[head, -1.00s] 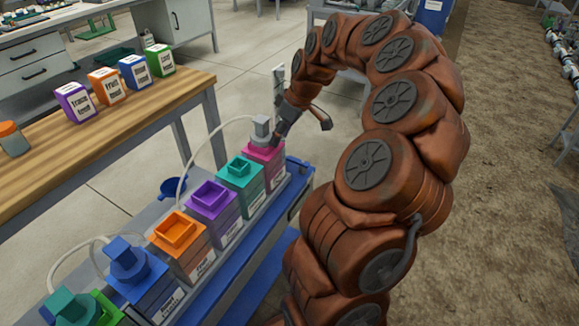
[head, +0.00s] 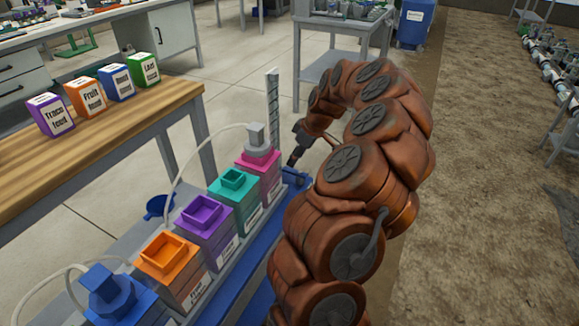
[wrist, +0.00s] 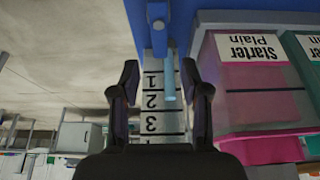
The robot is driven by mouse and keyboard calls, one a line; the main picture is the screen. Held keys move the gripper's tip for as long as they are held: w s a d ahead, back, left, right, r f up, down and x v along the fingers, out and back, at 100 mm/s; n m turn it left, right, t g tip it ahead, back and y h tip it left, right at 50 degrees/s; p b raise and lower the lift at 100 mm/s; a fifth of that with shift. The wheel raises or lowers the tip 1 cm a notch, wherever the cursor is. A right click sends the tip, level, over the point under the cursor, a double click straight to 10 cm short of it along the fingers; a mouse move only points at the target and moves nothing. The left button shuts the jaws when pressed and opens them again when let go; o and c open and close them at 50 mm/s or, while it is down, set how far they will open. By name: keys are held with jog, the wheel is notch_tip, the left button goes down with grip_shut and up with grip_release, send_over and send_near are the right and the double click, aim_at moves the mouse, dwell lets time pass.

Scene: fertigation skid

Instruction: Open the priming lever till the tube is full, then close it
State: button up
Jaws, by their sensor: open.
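My gripper (head: 293,162) is low beside the pink-lidded container at the far end of the blue skid. In the wrist view my gripper (wrist: 160,80) is open, with its two dark fingers apart and nothing gripped. Between and beyond the fingers is a pale board marked 1, 2, 3 (wrist: 153,122), with a light blue tube or column (wrist: 170,78) in front of it. The board's upper part stands upright in the head view (head: 272,100). A small grey round fitting (wrist: 158,24) sits on blue structure; I cannot tell whether it belongs to the priming lever.
The pink container (head: 262,172), labelled Starter Plain in the wrist view, stands close beside my gripper. Teal (head: 236,203), purple (head: 206,230) and orange (head: 172,265) containers line the skid (head: 262,250). A wooden bench (head: 100,135) is at left. Open floor lies behind.

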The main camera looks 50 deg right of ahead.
aim_at(289, 169)
jog(key=x, duration=0.5)
jog(key=shift+b, duration=0.4)
jog(key=shift+c, duration=0.3)
grip_shut()
